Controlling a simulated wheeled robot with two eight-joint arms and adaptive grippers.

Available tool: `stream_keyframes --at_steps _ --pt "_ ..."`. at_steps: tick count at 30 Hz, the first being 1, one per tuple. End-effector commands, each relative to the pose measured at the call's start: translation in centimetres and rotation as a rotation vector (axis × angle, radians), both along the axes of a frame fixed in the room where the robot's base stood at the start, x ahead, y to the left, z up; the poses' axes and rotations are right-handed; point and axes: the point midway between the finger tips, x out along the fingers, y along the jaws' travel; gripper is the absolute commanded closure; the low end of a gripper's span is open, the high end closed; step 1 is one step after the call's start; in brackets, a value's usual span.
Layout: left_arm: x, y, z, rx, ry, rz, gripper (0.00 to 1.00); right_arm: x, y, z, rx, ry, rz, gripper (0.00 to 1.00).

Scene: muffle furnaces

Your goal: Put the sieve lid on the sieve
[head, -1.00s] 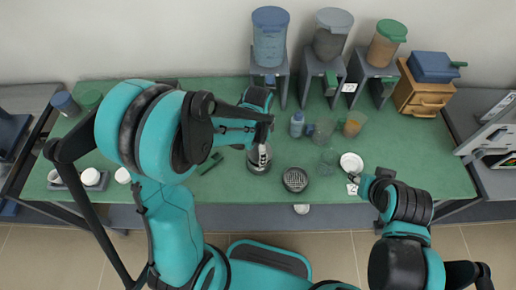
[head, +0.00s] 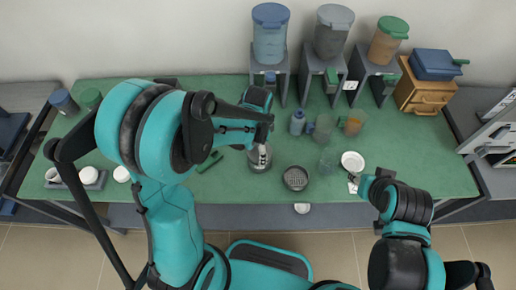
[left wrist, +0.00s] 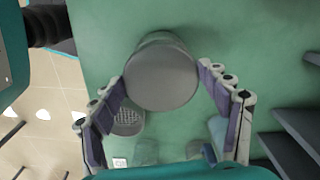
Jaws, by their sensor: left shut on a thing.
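A round grey lid (left wrist: 162,80) lies between the fingertips of my left gripper (left wrist: 162,82) in the left wrist view, with a grey round body (left wrist: 155,37) showing just behind its far edge. I cannot tell whether the lid rests on that body or is held above it. In the head view my left gripper (head: 262,150) points down at this round grey thing (head: 259,164), and its fingers hide part of it. A dark round piece with a mesh (head: 295,178) stands to its right, also in the left wrist view (left wrist: 128,122). My right gripper (head: 357,181) is small and unclear at the front right.
A white dish (head: 352,161) lies by my right gripper. Clear cups (head: 328,160) and a bottle (head: 297,122) stand behind the mesh piece. Hoppers on stands (head: 331,50) line the back. White cups (head: 89,176) are at the left. Green table (head: 420,160) is free at right.

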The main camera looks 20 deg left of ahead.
Motion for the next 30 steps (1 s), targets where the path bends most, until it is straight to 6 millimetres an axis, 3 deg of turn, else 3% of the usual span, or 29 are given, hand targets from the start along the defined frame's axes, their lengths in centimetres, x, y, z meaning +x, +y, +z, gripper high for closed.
stream_keyframes --at_steps 14,15,18,30 --pt "-0.02 0.00 -0.63 0.000 0.000 0.000 0.54 0.00 0.00 -0.67 0.000 0.000 0.000 0.60" --pt "-0.01 0.00 -0.63 0.000 0.000 0.000 0.21 0.00 0.00 -0.67 0.000 0.000 0.000 0.60" --pt "-0.01 0.00 -0.63 0.000 0.000 0.000 0.00 0.00 0.00 -0.67 0.000 0.000 0.000 0.60" --pt "-0.01 0.00 -0.64 0.000 0.000 0.000 0.00 0.00 0.00 -0.67 0.000 0.000 0.000 0.60"
